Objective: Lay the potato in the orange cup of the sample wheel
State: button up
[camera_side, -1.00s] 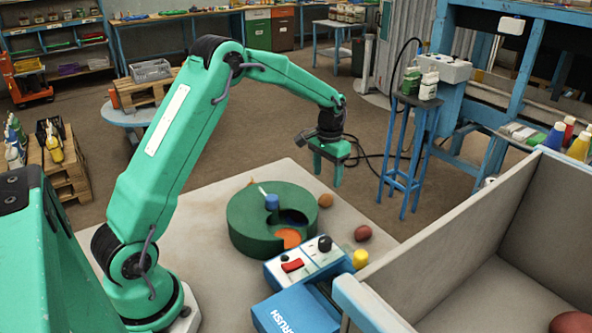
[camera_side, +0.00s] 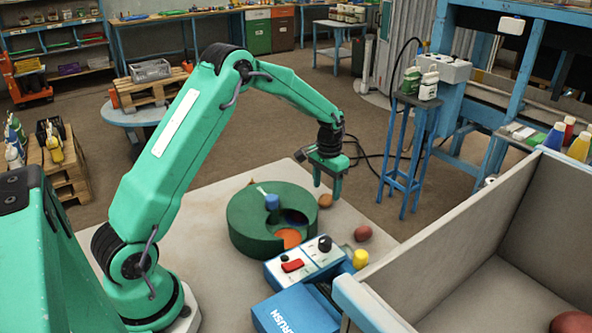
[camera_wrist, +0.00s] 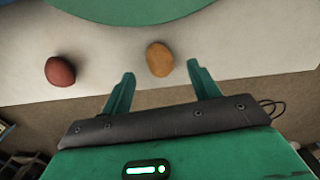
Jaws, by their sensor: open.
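The potato (camera_side: 325,201), a tan-brown oval, lies on the pale table just right of the sample wheel. The green sample wheel (camera_side: 245,230) has a cut-out in its top where the orange cup (camera_side: 290,238) shows at the front. My gripper (camera_side: 327,188) points down above the potato, open and empty. In the wrist view the potato (camera_wrist: 159,59) lies between and a little beyond the fingertips (camera_wrist: 161,70), seemingly apart from both. The wheel's green edge (camera_wrist: 135,8) crosses the top of that view.
A dark red-brown lump (camera_side: 363,233) lies on the table, left of the potato in the wrist view (camera_wrist: 60,71). A control box (camera_side: 305,262) with a red switch stands before the wheel.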

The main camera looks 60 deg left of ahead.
aim_at(326, 195)
jog(key=shift+f, duration=1.8)
jog(key=c, duration=1.1)
jog(key=shift+c, duration=0.2)
jog(key=shift+r, duration=0.1)
jog(key=shift+r, duration=0.35)
notch_tip(326, 195, up, 3)
jog(key=s+d+r, duration=0.3)
jog(key=d+r, duration=0.4)
jog(key=d, duration=0.4)
jog(key=shift+s, duration=0.4)
